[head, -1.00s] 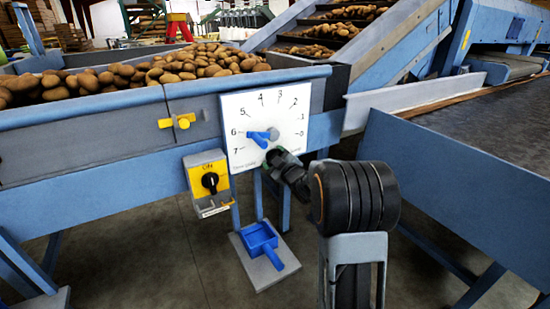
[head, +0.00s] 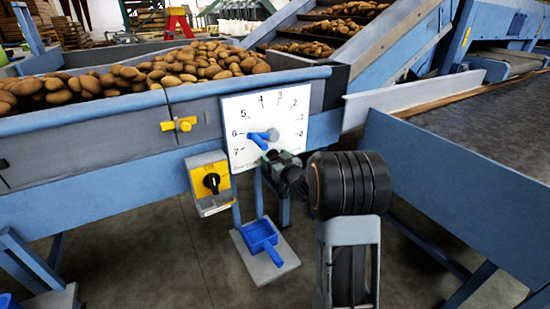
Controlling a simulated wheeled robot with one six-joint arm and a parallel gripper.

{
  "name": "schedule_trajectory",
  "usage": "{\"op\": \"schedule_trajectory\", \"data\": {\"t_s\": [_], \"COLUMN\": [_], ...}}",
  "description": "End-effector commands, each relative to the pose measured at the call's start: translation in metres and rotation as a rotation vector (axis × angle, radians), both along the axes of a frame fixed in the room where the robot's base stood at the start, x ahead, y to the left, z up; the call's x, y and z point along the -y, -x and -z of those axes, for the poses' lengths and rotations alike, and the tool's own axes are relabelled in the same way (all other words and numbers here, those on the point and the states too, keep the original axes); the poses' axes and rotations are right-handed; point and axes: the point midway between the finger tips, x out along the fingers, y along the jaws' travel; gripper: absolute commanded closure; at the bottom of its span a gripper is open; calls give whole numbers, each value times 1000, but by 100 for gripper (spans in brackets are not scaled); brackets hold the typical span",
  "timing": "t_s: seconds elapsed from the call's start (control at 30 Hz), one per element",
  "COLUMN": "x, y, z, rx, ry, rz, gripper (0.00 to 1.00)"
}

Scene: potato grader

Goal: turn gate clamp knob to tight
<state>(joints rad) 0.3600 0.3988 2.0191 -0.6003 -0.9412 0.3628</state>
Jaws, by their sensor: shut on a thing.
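The white dial plate (head: 292,103) is fixed to the front of the blue potato hopper, with numbers around it and a blue pointer (head: 260,136) lying near 6. Small lettering along the plate's lower edge is too blurred to read and partly covered by my gripper.
A yellow switch box (head: 209,183) with a black rotary knob hangs left of the plate. A yellow latch (head: 180,124) sits on the hopper (head: 90,115). A blue-sided conveyor (head: 450,185) flanks my arm at right.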

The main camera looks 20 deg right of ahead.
Motion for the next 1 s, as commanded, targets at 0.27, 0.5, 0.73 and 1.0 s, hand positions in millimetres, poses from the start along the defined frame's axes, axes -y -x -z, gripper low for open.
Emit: {"op": "schedule_trajectory", "data": {"t_s": [0.27, 0.5, 0.73, 1.0], "x": [0, 0, 0, 0], "y": [0, 0, 0, 0], "z": [1, 1, 1, 0], "rx": [-6, -7, -6, -5], "ry": [-37, -40, -39, -37], "rz": [0, 0, 0, 0], "gripper": [53, 53, 19, 4]}}
